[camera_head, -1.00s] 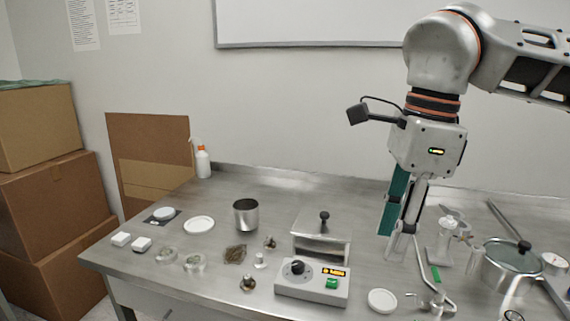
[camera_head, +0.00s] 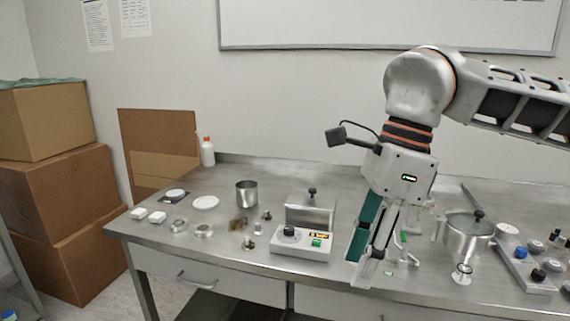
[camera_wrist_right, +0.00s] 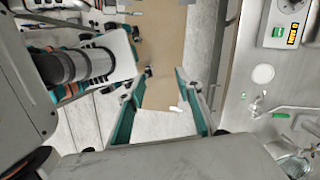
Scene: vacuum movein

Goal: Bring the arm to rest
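My right gripper (camera_head: 362,266) hangs in front of the table's front edge, fingers pointing down, right of the control box. In the right wrist view its two teal-lined fingers (camera_wrist_right: 163,82) stand apart with nothing held between them. Below them in that view are brown and pale surfaces, with the table off to the right. The right arm (camera_head: 418,90) reaches in from the right, bent at the elbow, above the table. My left gripper does not show in the head view.
The steel table (camera_head: 200,238) bears a control box (camera_head: 302,244), a metal cup (camera_head: 247,194), a lidded pot (camera_head: 467,238) and a knob panel (camera_head: 524,264). Small dishes sit at its left. Cardboard boxes (camera_head: 62,190) are stacked left of the table.

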